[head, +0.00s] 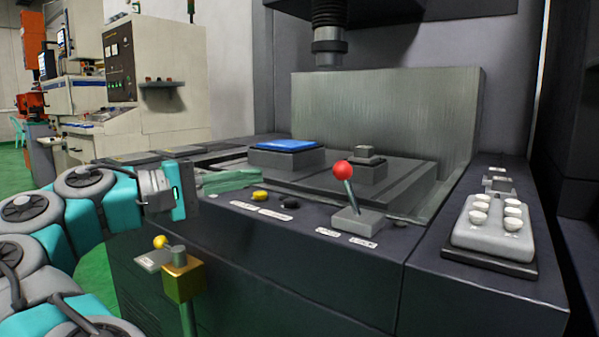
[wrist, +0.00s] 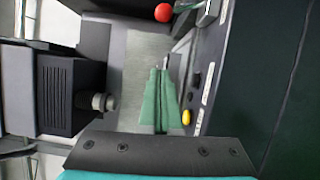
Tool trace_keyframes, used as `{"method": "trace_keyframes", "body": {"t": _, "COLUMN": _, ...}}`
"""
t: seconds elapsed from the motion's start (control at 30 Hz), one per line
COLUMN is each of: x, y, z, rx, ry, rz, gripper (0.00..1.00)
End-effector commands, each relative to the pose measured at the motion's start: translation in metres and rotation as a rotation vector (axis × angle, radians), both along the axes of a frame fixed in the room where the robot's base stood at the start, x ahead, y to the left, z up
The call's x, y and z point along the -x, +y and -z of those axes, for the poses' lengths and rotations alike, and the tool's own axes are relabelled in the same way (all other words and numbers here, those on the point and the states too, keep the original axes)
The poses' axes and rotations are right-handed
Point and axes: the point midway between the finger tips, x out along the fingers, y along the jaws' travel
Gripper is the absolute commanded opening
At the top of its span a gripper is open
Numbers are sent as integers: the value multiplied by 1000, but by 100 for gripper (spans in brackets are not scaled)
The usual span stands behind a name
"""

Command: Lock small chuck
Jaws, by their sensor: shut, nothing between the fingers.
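The red-balled lever (head: 343,171) stands tilted on a grey base (head: 358,221) at the machine's front edge. Its red ball shows at the top of the wrist view (wrist: 163,12). A small chuck with a grey block on it (head: 366,167) sits on the plate behind the lever. My gripper (head: 262,177) reaches in from the left with its green fingers together and empty. It is left of the lever and apart from it. In the wrist view the closed fingers (wrist: 160,72) point up toward the ball's side.
A larger chuck with a blue top (head: 285,148) sits behind my fingers. Yellow (head: 260,196) and black (head: 290,203) knobs lie on the front ledge. The machine head (head: 329,45) hangs above. A yellow-balled lever on a post (head: 160,242) stands at front left. A button box (head: 493,224) is at right.

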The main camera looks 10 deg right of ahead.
Motion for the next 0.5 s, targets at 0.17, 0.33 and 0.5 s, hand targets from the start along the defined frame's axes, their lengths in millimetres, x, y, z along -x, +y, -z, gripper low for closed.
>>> {"method": "trace_keyframes", "body": {"t": 0.17, "x": -3, "y": -11, "z": -1, "rx": 1, "ry": -3, "rz": 5, "gripper": 0}}
{"method": "trace_keyframes", "body": {"t": 0.33, "x": -11, "y": -33, "z": -1, "rx": -1, "ry": 0, "rz": 7, "gripper": 0}}
{"method": "trace_keyframes", "body": {"t": 0.5, "x": -22, "y": -58, "z": -1, "rx": -2, "ry": 1, "rz": 7, "gripper": 0}}
